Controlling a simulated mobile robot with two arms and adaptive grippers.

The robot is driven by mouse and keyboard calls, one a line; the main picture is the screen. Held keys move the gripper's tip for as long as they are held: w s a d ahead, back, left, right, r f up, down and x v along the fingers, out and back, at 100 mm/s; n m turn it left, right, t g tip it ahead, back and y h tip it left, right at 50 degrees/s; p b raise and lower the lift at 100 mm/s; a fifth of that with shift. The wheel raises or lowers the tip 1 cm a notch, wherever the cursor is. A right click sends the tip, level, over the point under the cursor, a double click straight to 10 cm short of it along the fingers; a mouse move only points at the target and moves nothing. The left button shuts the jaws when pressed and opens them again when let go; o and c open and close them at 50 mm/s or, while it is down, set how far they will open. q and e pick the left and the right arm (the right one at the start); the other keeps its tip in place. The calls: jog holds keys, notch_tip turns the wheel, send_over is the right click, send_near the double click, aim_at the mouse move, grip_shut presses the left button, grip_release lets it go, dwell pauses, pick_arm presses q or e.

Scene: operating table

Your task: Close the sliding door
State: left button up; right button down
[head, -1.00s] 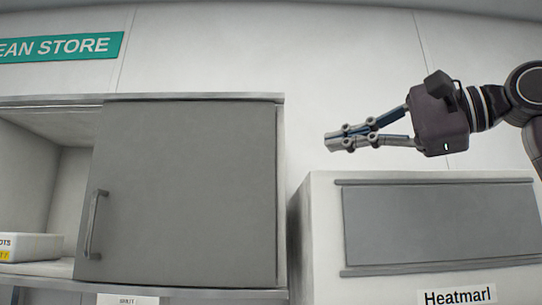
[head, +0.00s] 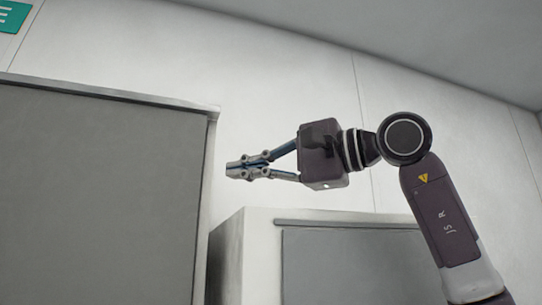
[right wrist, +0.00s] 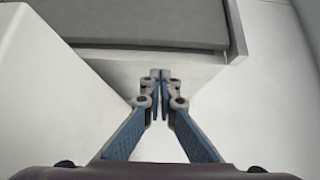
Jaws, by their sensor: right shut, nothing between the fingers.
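The grey sliding door (head: 95,195) fills the lower left of the head view. Its handle and the cabinet's open part are out of frame now. The door's grey panel also shows at the top of the right wrist view (right wrist: 140,20). My right gripper (head: 230,170) is shut and empty, in front of the wall, just right of the cabinet's right end. It also shows in the right wrist view (right wrist: 160,75), pointing toward the cabinet and apart from it. My left gripper is not in view.
A white unit (head: 245,255) with a grey front panel (head: 350,265) stands right of the cabinet, below my right gripper. The cabinet's top edge (head: 130,95) juts out slightly. The wall (head: 270,70) behind is bare apart from a green sign (head: 12,16) at top left.

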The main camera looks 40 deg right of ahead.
jog(key=shift+w+a+r, duration=0.1)
jog(key=shift+a, duration=0.55)
jog(key=shift+w+a+r, duration=0.1)
jog(key=shift+a, duration=0.5)
jog(key=shift+a+p, duration=0.3)
jog(key=shift+a, duration=0.05)
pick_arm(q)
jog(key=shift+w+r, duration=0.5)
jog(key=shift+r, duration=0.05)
pick_arm(e)
jog(key=shift+w+a+f, duration=0.15)
jog(key=shift+a, duration=0.05)
